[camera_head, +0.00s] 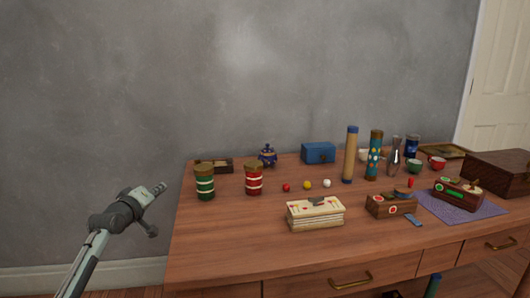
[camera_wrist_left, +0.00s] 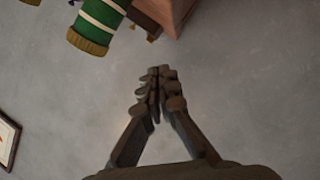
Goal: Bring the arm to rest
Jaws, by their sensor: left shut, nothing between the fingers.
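My left gripper (camera_head: 160,188) is at the left in the head view, in front of the grey wall and off the table's left edge. It holds nothing. In the left wrist view its fingers (camera_wrist_left: 160,85) meet at their tips and are shut. My left arm comes up from the lower left. The nearest thing to the gripper is a green striped jar (camera_head: 205,184) at the table's left end, apart from it; the jar also shows at the top of the left wrist view (camera_wrist_left: 98,24). My right gripper is not in view.
The wooden table (camera_head: 230,235) holds a red striped jar (camera_head: 254,180), a dark blue teapot (camera_head: 267,156), a stack of cards or booklets (camera_head: 315,213), a blue box (camera_head: 318,152), tall cylinders and small wooden boxes. The space left of the table is clear. A picture frame (camera_wrist_left: 8,140) hangs on the wall.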

